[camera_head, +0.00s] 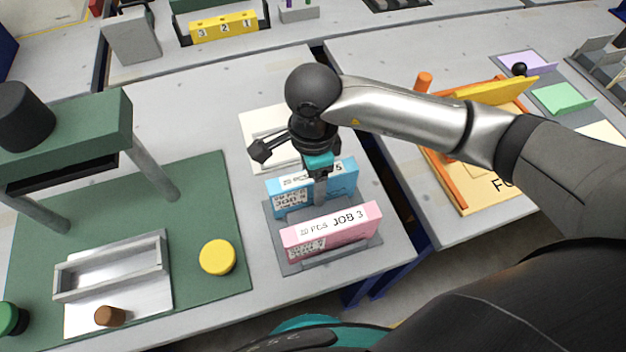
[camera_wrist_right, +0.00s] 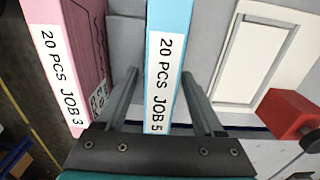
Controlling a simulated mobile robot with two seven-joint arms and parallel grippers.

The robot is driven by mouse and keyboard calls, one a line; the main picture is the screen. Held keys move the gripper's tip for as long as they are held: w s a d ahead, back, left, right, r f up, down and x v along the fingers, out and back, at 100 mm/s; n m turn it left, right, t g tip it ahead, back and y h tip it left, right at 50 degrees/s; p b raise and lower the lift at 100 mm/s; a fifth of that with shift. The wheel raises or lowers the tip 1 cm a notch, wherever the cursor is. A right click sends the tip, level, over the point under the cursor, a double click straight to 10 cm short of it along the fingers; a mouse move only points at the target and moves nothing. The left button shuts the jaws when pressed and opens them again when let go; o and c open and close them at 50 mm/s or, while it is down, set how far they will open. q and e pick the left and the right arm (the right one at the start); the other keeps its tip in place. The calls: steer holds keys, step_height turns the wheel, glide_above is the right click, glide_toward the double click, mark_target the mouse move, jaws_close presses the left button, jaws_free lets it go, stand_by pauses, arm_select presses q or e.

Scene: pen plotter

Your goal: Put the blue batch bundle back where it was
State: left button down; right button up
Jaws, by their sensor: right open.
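The blue batch bundle (camera_head: 344,181), labelled "JOB 5", stands upright at the far side of a grey rack (camera_head: 284,235). The pink bundle (camera_head: 345,232), labelled "JOB 3", stands upright at the near side. My right gripper (camera_head: 320,190) is lowered at the blue bundle, from above. In the right wrist view its open fingers lie on either side of the blue bundle (camera_wrist_right: 163,80), with a visible gap at each side. The pink bundle (camera_wrist_right: 70,60) is outside the fingers, to the left. My left gripper is not in view.
A white plate with a raised frame (camera_head: 255,125) lies just behind the rack. To the left is a green mat (camera_head: 205,190) with a yellow disc (camera_head: 217,257), a metal tray (camera_head: 110,268) and a green press. An orange-edged board (camera_head: 455,190) lies on the right table, across a gap.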

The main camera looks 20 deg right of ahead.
step_height(320, 180, up, 11)
steer(key=shift+f+p, duration=0.2)
steer(key=shift+p, duration=0.5)
